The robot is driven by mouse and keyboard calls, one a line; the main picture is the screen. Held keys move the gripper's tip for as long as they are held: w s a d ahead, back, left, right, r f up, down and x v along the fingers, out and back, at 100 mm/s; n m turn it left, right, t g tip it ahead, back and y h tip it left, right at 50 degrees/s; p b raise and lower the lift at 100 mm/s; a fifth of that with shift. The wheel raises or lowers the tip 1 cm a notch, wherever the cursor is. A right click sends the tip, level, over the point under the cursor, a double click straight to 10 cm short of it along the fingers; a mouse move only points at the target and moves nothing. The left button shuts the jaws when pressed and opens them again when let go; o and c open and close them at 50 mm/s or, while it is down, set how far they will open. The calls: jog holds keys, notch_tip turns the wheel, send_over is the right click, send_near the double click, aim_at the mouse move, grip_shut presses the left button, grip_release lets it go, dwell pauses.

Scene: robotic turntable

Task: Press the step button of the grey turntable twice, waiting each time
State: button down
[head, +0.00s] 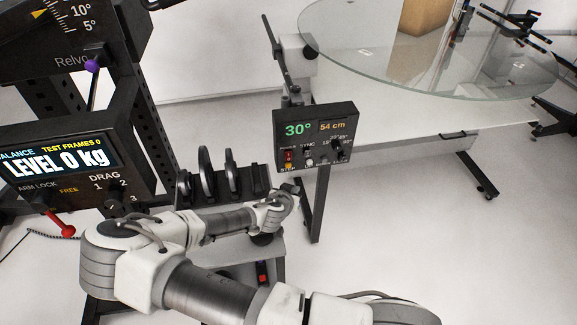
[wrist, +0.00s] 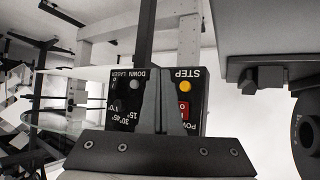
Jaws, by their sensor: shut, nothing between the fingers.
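The turntable's control box (head: 315,135) hangs at the table's left front corner in the head view, its display reading 30° and 54 cm. The yellow STEP button (head: 288,166) is at the panel's lower left, below a red switch. In the wrist view the panel appears upside down, with the STEP button (wrist: 185,87) right of the fingertips, not covered by them. My gripper (wrist: 162,82) is shut and empty in front of the panel. In the head view my gripper (head: 288,190) is just below the box; contact with the button cannot be seen. The turntable's glass disc (head: 350,60) is at upper right.
A brown box (head: 425,15) stands on the disc. A table leg (head: 320,200) stands below the control box.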

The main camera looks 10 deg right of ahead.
jog(key=w, duration=0.6)
jog(key=shift+w+b, duration=0.35)
jog(key=shift+b, duration=0.05)
dwell(1.7)
jog(key=shift+w+b, duration=0.4)
jog(key=shift+w, duration=0.05)
jog(key=shift+w, duration=0.35)
dwell(0.7)
jog(key=shift+s+b, duration=0.1)
jog(key=shift+b, duration=0.2)
jog(key=shift+s, duration=3.2)
